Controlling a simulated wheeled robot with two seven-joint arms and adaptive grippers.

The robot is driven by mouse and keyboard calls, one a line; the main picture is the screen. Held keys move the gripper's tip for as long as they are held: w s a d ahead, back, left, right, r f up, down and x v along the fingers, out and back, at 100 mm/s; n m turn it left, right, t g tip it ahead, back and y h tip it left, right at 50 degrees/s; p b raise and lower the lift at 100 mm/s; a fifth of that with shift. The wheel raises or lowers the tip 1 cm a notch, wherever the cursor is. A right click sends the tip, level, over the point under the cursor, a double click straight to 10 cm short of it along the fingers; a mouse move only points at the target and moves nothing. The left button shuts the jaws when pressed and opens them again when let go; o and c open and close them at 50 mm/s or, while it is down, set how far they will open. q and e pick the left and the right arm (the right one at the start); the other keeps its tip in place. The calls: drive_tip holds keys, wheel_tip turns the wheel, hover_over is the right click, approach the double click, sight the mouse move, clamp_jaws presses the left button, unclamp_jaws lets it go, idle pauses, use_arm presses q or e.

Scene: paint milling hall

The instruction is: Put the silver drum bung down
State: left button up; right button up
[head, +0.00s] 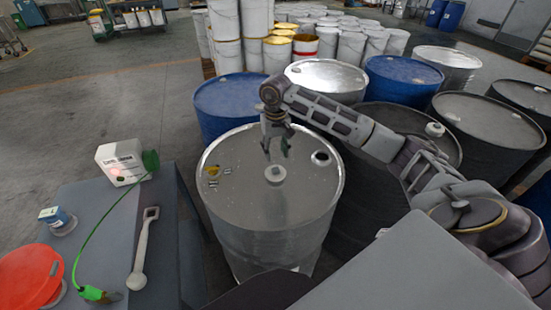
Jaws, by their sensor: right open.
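A silver drum (275,235) stands upright in the middle of the head view. A small pale grey bung (275,174) rests on its lid, near the lid's middle. My right gripper (276,153) hangs above the lid with its fingers apart and pointing down, just behind and above the bung. It holds nothing. A round opening (320,158) with a pale rim shows at the right of the lid, apart from the bung. My left gripper is out of view.
A blue drum (221,98) stands behind, with dark drums (489,125) to the right. At left, a table holds a white box (121,162) with a green cable, a wrench-like tool (143,248) and a red round item (28,275). White pails (240,55) stack behind.

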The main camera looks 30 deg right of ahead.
drive_tip(key=shift+r, duration=2.1)
